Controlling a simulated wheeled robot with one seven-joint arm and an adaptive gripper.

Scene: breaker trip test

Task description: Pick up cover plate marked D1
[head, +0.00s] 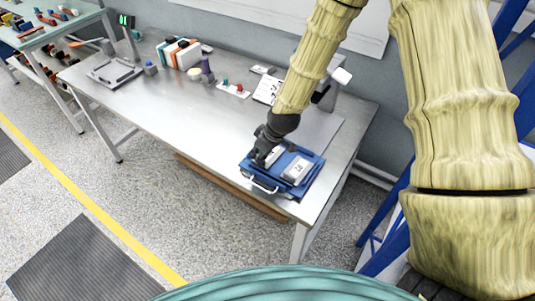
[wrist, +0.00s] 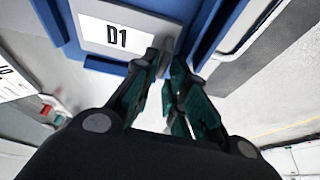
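The cover plate marked D1 (wrist: 112,34) is a pale plate with black lettering, lying in a blue tray (wrist: 70,52) in the wrist view. My gripper (wrist: 164,62) is at the plate's right end there, its two fingertips close together with a small grey part at the tips. I cannot tell whether they pinch that part. In the head view my gripper (head: 262,156) is low over the left half of the blue tray (head: 318,177), hiding much of a plate there. A second pale plate (head: 297,169) with dark marking lies in the tray's right half.
The tray sits near the front right edge of the steel table (head: 185,110). A white sheet (head: 267,89), a small board with red and green parts (head: 233,90) and upright binders (head: 180,54) stand farther back. The table's middle is clear.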

